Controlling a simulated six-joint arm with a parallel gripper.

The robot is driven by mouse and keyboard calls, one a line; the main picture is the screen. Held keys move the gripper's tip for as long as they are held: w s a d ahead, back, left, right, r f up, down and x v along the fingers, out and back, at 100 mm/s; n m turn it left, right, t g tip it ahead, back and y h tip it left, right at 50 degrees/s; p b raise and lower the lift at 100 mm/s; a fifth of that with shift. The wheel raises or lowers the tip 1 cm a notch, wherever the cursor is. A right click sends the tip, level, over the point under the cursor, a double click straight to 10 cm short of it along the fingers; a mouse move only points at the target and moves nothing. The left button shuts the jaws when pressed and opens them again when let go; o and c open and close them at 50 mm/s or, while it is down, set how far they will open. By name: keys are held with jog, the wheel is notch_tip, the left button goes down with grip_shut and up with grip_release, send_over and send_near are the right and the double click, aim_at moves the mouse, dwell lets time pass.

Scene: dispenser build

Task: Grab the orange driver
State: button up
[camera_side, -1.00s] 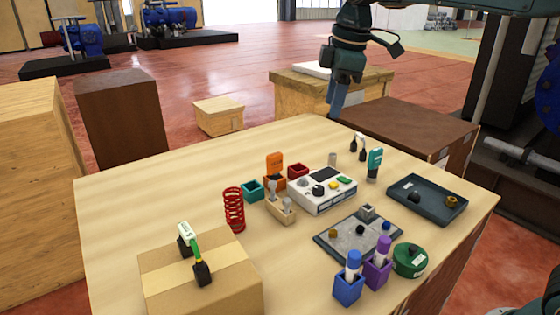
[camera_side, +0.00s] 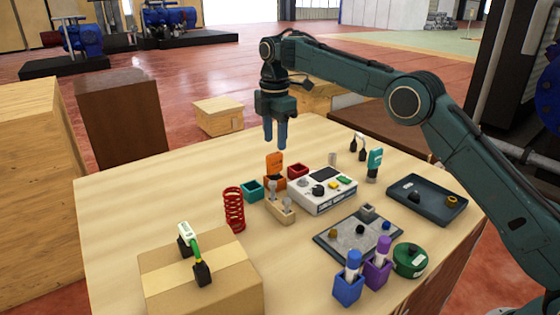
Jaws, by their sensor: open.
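The orange driver (camera_side: 274,163) stands upright in a small orange holder (camera_side: 275,182) near the middle of the table, left of a white device. My gripper (camera_side: 275,146) points straight down with its two blue fingers just above and a little behind the driver's top in the picture. It is open and holds nothing. Whether the fingertips touch the driver cannot be told from this view. The driver's lower end is hidden in its holder.
A teal box (camera_side: 251,191), a red box (camera_side: 298,171), a wooden stand with grey pegs (camera_side: 280,210) and the white device (camera_side: 324,192) crowd the driver. A red coil (camera_side: 234,209) stands left. The table's back left (camera_side: 150,185) is clear.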

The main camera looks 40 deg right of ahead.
aim_at(274, 154)
jog(key=shift+w+f, duration=0.1)
jog(key=shift+f, duration=0.1)
jog(key=shift+f, duration=0.8)
jog(key=shift+f, duration=2.95)
grip_shut()
